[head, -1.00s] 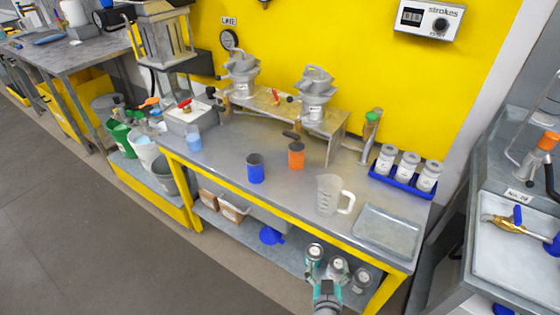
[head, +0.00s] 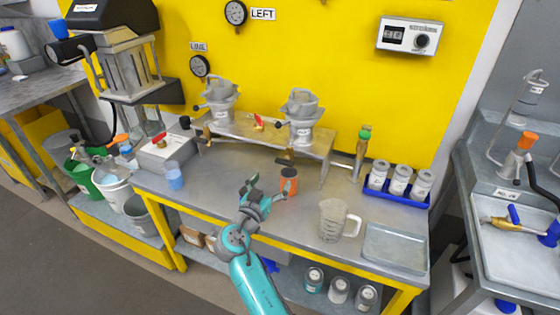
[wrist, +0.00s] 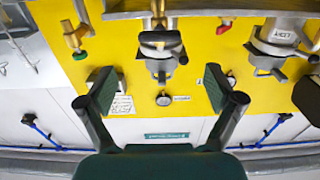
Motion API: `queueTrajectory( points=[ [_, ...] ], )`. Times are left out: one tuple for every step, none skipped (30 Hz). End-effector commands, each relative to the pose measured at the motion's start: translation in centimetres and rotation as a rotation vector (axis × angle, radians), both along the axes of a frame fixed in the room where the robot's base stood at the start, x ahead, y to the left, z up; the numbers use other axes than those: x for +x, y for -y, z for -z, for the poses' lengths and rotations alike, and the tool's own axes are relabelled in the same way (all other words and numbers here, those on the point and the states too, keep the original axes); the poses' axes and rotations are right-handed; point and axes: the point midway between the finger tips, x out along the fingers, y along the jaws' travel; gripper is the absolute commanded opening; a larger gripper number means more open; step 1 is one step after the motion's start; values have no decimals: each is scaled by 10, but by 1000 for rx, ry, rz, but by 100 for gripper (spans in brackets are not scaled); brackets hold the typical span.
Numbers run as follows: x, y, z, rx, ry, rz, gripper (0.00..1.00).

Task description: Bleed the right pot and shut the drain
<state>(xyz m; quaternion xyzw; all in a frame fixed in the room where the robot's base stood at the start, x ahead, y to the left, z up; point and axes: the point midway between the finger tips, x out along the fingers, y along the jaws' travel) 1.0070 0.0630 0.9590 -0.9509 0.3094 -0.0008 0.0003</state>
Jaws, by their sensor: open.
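The right pot (head: 300,115) is a grey lidded vessel on the right of the raised metal stand. It shows upside down at the centre top of the wrist view (wrist: 160,45). A dark lever (head: 285,162) sits below it at the stand's front edge; its setting is unclear. An orange cup (head: 289,180) stands on the bench below the lever. My gripper (head: 265,188) is open and empty, in front of the stand and just left of the orange cup. In the wrist view its fingers (wrist: 158,88) are spread wide, apart from the pot.
The left pot (head: 220,103) stands on the same stand, with a red handle (head: 258,121) between the pots. A green-topped valve (head: 364,133) rises at right. A clear jug (head: 335,220), metal tray (head: 395,248) and blue rack of jars (head: 400,187) fill the bench's right side.

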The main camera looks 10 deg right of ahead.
Motion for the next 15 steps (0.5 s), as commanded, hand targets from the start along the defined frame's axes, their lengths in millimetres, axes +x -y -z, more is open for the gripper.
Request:
queueTrajectory(
  points=[
    [3, 4, 0, 0, 0, 2, 92],
    [6, 6, 0, -1, -1, 3, 92],
    [10, 9, 0, 0, -1, 3, 92],
    [14, 11, 0, 1, -1, 3, 92],
    [18, 14, -1, 0, 0, 3, 92],
    [23, 19, 0, 0, 0, 3, 92],
    [28, 22, 0, 0, -1, 4, 92],
    [32, 25, 0, 1, -1, 3, 92],
    [38, 29, 0, 1, -1, 2, 92],
    [42, 33, 0, 1, -1, 3, 92],
    [47, 36, 0, 0, -1, 3, 92],
    [53, 39, 0, 0, -1, 2, 92],
    [57, 42, 0, 0, -1, 1, 92],
    [60, 45, 0, -1, -2, 2, 92],
    [64, 49, 0, 0, -2, 2, 92]
  ],
)
